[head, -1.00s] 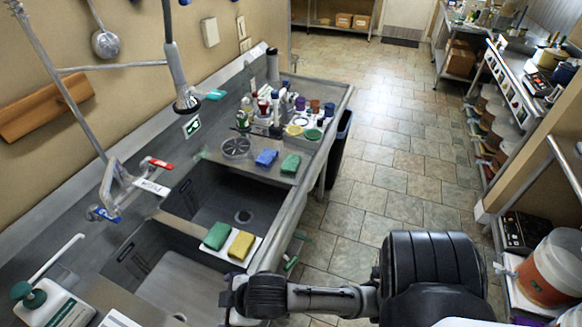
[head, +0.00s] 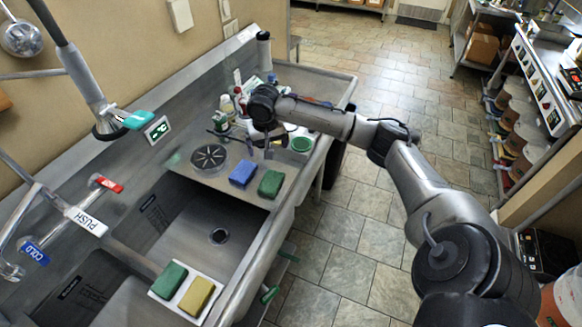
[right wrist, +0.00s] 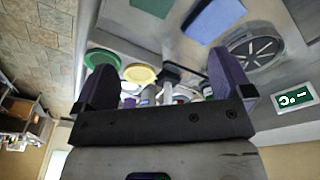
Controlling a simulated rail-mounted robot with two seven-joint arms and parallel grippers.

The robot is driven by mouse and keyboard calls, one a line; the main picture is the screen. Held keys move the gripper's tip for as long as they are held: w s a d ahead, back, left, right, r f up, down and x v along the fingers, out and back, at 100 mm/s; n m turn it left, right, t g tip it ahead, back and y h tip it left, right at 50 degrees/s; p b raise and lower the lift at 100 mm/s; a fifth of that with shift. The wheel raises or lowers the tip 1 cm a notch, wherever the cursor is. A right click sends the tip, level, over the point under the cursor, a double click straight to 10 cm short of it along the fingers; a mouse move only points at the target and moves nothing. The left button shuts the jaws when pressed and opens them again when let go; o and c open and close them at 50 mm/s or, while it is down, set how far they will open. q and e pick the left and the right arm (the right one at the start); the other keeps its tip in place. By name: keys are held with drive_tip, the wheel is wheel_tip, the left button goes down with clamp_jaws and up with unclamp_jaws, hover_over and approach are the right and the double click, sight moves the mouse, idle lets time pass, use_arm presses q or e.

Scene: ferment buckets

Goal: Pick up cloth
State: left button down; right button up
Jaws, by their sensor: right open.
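No item is plainly a loose cloth; the candidates are folded, sponge-like pads. A blue pad (head: 243,174) and a green pad (head: 270,184) lie on the steel drainboard (head: 222,183) beyond the basin. Another green pad (head: 169,279) and a yellow pad (head: 196,297) lie on a white tray at the near basin's edge. My right gripper (head: 262,148) is open and empty above the drainboard, just beyond the blue pad. In the right wrist view its fingers (right wrist: 165,75) are wide apart, with the blue pad (right wrist: 213,18) and green pad (right wrist: 153,5) beyond them. My left gripper is not in view.
A round black strainer (head: 208,157) lies left of the blue pad. Bottles (head: 226,106) crowd the counter's far end, partly hidden by my arm. A green lid (head: 301,144) and, in the wrist view, a yellow lid (right wrist: 140,74) are close by. A faucet sprayer (head: 108,125) hangs at left.

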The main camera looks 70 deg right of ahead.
drive_tip(key=m+y, duration=0.1)
drive_tip(key=m, duration=0.1)
drive_tip(key=m+p, duration=0.1)
drive_tip(key=m, duration=0.5)
hover_over(271, 181)
drive_tip(key=shift+g, duration=0.4)
wheel_tip(271, 181, down, 9)
drive_tip(key=shift+r, duration=0.1)
drive_tip(key=shift+d+f+p, duration=0.1)
drive_tip(key=shift+f+p, duration=0.95)
drive_tip(key=shift+f, duration=1.7)
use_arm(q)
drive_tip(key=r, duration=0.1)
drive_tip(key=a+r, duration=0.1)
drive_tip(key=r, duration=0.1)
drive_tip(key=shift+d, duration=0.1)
